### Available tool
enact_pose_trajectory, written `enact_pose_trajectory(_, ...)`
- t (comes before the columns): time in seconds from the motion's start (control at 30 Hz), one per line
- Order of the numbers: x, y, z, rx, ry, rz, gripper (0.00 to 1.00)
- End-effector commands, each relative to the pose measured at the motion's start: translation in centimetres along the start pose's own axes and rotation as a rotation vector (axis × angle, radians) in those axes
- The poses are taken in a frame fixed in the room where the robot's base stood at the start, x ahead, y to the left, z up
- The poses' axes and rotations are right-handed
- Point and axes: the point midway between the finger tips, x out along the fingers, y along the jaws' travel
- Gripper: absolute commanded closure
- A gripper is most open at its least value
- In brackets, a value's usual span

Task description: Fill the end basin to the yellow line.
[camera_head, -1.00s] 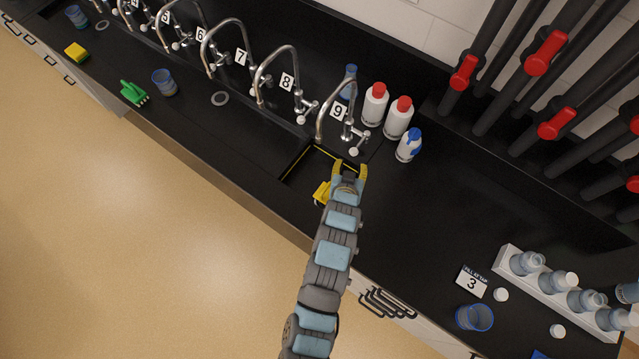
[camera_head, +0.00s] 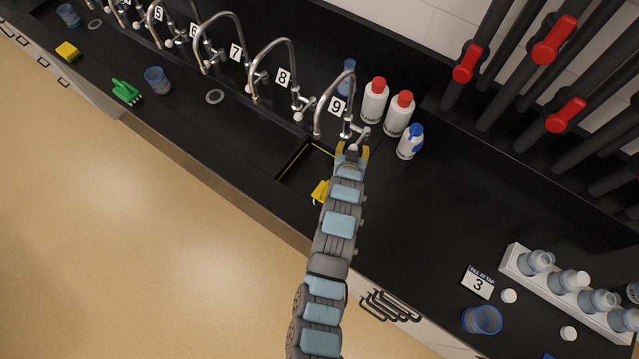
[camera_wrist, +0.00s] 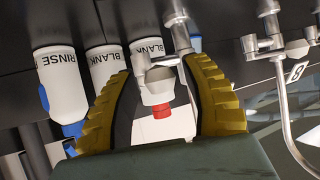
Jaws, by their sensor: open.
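The end basin (camera_head: 291,178) is a dark rectangular sink in the counter with a yellow line along its inner wall. I see no water in it, but my arm hides part of it. Tap 9 (camera_head: 319,112), a chrome gooseneck, stands behind the basin. My gripper (camera_head: 352,149) has yellow fingers and is at the foot of this tap, over the basin's back right.
White bottles with red caps (camera_head: 374,101) and a blue-topped rinse bottle (camera_head: 410,142) stand close right of the tap. Tap 8 (camera_head: 252,85) is to the left. A small yellow object (camera_head: 320,191) lies at the basin's front.

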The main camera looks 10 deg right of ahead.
Motion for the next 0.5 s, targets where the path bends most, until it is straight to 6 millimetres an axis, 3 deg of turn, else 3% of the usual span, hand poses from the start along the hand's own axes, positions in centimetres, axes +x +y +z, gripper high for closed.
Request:
enact_pose_trajectory(0.23, 0.0, 0.2, 0.0, 0.001, 0.0, 0.0, 0.52)
enact_pose_trajectory(0.5, 0.0, 2.2, 0.0, 0.0, 0.002, 0.002, 0.52)
